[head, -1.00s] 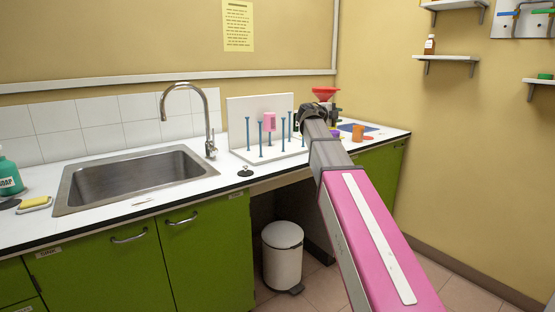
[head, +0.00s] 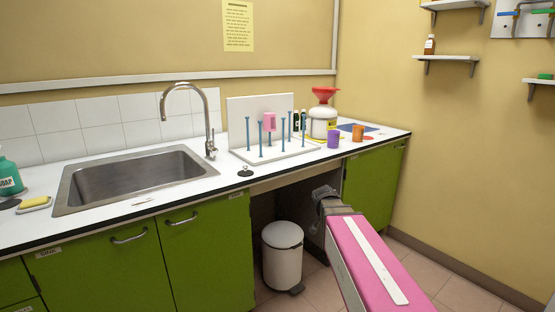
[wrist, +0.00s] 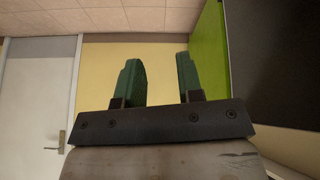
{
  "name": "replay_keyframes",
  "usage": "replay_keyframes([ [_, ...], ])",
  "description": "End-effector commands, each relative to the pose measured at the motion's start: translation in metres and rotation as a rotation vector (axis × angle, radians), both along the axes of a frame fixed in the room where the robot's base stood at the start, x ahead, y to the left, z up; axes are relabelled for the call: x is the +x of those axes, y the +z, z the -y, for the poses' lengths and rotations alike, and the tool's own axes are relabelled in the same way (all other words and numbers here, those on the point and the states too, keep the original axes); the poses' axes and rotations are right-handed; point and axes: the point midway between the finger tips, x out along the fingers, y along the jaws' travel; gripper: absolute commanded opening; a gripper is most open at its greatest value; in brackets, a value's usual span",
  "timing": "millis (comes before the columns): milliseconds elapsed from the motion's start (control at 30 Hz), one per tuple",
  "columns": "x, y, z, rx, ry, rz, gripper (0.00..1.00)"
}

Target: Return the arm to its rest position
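My arm (head: 365,262) is the pink and grey limb at the lower right of the head view. It is lowered in front of the counter, its end below the counter top. In the wrist view my gripper (wrist: 161,82) shows two green fingers standing apart with nothing between them. In the head view the fingers are not visible.
A white bin (head: 282,255) stands on the floor below.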

Motion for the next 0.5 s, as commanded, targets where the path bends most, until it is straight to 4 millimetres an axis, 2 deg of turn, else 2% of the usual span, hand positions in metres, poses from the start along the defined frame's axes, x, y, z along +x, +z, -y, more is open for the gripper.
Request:
replay_keyframes([
  [33, -0.023, -0.019, -0.003, 0.022, 0.072, -0.068, 0.34],
  [200, -0.078, -0.068, -0.019, 0.121, 0.349, -0.258, 0.34],
  [333, -0.114, -0.093, -0.031, 0.195, 0.536, -0.349, 0.34],
  [500, -0.140, -0.110, -0.041, 0.259, 0.690, -0.399, 0.34],
])
